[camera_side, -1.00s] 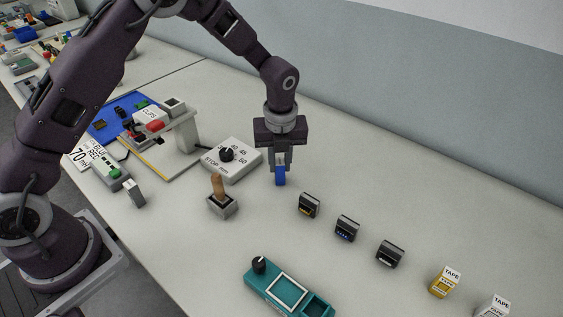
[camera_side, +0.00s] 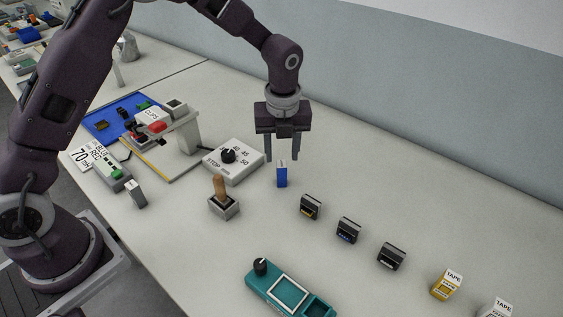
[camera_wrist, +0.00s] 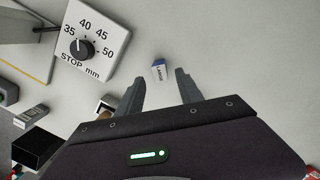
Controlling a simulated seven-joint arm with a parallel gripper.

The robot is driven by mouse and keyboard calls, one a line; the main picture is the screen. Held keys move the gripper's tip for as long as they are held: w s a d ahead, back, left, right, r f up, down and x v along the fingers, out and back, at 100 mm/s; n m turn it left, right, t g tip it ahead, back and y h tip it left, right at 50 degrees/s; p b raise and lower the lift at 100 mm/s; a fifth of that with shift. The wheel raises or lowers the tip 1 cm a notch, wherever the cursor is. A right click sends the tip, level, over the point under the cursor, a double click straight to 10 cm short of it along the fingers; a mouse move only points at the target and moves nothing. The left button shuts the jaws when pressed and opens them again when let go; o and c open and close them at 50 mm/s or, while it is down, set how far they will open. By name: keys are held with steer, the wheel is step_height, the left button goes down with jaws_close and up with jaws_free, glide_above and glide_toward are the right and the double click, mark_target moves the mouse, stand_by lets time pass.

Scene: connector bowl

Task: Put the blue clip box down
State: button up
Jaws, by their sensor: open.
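The blue clip box (camera_side: 281,176) is a small upright box with a pale top. It stands on the pale table, to the right of the dial box. My gripper (camera_side: 282,158) is open and empty above it, with the fingers spread apart and clear of the box.
Several dark small boxes (camera_side: 349,229) and a yellow tape box (camera_side: 446,284) run to the right. A teal device (camera_side: 289,290) is at the front. The table behind the clip box is clear.

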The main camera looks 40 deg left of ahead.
mark_target(282, 168)
step_height(282, 168, up, 8)
steer(key=s+a+r+n+t, duration=0.2)
steer(key=s+a+r+n, duration=0.1)
steer(key=s+r+n, duration=1.1)
steer(key=s+a+f+n+t+h, duration=0.1)
steer(key=s+f+n+t, duration=0.1)
steer(key=s+n, duration=1.1)
steer(key=s, duration=0.3)
steer(key=shift+a+f+t, duration=0.15)
steer(key=shift+f+t, duration=0.15)
steer(key=shift+f, duration=0.05)
